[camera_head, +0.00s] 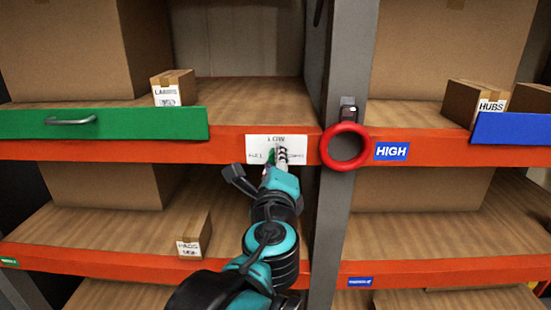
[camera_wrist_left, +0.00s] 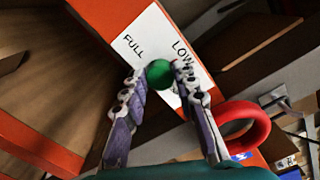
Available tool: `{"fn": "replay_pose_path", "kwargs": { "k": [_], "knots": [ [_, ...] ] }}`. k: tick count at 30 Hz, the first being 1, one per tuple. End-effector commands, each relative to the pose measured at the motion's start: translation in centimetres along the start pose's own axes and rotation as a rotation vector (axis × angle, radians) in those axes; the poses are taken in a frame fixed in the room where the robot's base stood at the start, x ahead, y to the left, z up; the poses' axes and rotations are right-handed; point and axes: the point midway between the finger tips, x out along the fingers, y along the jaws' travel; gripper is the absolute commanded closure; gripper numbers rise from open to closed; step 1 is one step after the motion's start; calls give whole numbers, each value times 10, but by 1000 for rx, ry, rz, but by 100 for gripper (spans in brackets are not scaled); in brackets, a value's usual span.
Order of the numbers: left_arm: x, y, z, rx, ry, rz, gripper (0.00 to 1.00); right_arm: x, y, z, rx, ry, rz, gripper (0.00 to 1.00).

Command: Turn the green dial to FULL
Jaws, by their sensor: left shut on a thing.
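The green dial (camera_wrist_left: 160,73) sits on a white label plate (camera_head: 262,142) on the orange shelf beam. The plate reads LOW at the top and FULL at the left; a third word at the right is partly hidden. My left gripper (camera_wrist_left: 162,78) is shut on the green dial, one finger on each side of it. In the head view, my left gripper (camera_head: 274,157) covers most of the dial, and only a sliver of green shows. Which word the dial points to cannot be told. My right gripper is not in view.
A red ring (camera_head: 345,147) hangs on the grey post just right of the plate, beside a blue HIGH sign (camera_head: 391,151). A green panel with a handle (camera_head: 103,124) is at left, a blue panel (camera_head: 513,129) at right. Boxes stand on the shelves.

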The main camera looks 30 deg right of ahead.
Motion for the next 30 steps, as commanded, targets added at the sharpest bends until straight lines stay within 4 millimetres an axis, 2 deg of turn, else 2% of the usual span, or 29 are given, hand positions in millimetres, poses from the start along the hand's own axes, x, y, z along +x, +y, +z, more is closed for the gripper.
{"fn": "replay_pose_path", "kwargs": {
  "k": [21,30],
  "knots": [
    [0,1,0,-674,16,1,100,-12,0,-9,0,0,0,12],
    [0,1,0,-902,20,1,100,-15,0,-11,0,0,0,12]
  ]
}}
